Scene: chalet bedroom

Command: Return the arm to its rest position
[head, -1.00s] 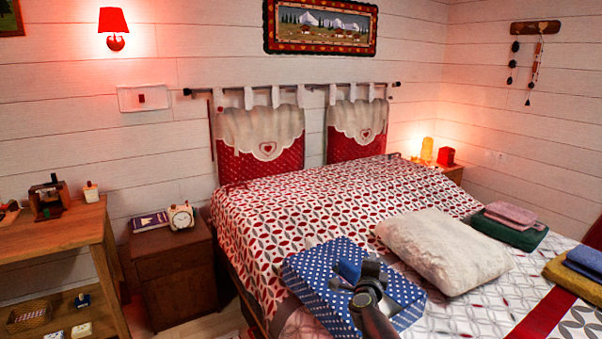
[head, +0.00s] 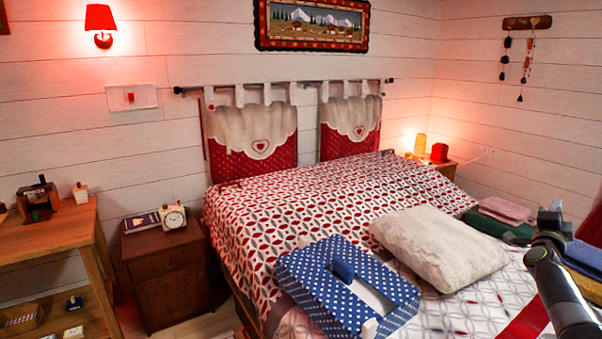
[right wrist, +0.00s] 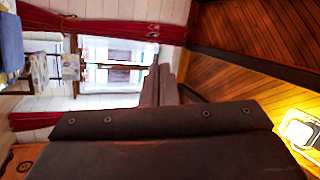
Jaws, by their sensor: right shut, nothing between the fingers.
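My right arm comes in from the lower right edge of the head view. Its gripper (head: 551,212) points up and away in front of the folded cloths at the right of the bed. It is shut and holds nothing. It is clear of the blue polka-dot box (head: 318,290), which lies on the bed to its left. A small blue thing (head: 343,269) sits at the box's opening. In the right wrist view, dark gripper parts (right wrist: 165,130) fill the lower middle. My left gripper is not in view.
A cream pillow (head: 437,246) lies on the bed (head: 300,200) between box and arm. Folded pink cloth (head: 505,209) and green cloth (head: 487,224) lie close by the gripper. A nightstand (head: 170,280) and wooden desk (head: 50,236) stand at left.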

